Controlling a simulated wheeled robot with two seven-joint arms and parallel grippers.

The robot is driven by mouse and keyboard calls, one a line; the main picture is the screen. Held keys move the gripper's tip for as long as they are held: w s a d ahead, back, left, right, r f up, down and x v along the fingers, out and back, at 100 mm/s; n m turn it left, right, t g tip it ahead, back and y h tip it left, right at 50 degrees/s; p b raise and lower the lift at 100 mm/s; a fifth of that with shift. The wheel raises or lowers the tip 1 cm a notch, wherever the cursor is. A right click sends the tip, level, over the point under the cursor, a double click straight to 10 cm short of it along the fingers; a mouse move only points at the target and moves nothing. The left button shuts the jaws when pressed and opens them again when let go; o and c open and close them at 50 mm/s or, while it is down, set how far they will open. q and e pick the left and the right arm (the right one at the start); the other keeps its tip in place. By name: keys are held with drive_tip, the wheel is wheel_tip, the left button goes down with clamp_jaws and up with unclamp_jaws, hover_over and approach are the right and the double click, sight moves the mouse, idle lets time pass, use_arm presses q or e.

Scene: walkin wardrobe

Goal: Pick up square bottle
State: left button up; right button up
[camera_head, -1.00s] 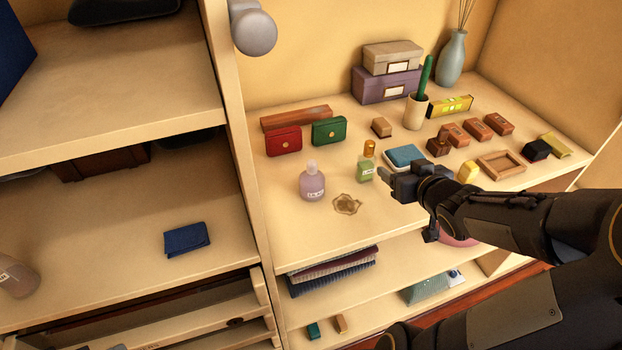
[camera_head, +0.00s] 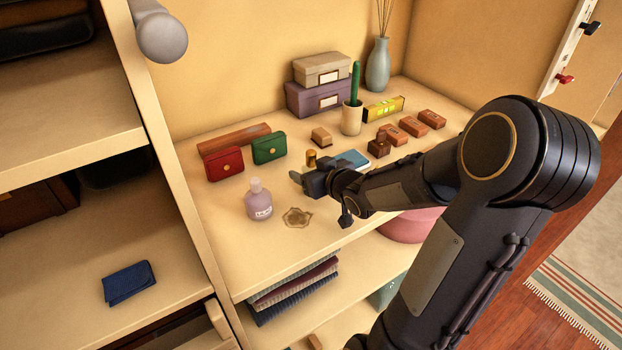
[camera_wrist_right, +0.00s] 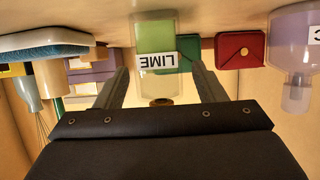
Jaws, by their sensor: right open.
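The square bottle, with green liquid and a LIME label, shows upside down in the right wrist view (camera_wrist_right: 154,45). It stands ahead of and between the spread fingers of my right gripper (camera_wrist_right: 163,82), with no clear contact. In the head view only the gold cap of the square bottle (camera_head: 311,158) shows; my right gripper (camera_head: 304,180) hides its body. The right gripper is open and empty, low over the shelf. My left gripper is out of view.
Red (camera_head: 225,163) and green (camera_head: 269,148) cases lie behind. The shelf's front left is clear.

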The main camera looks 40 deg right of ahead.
drive_tip(key=shift+c, duration=0.3)
drive_tip(key=c, duration=1)
drive_tip(key=shift+c, duration=0.4)
drive_tip(key=shift+r, duration=0.2)
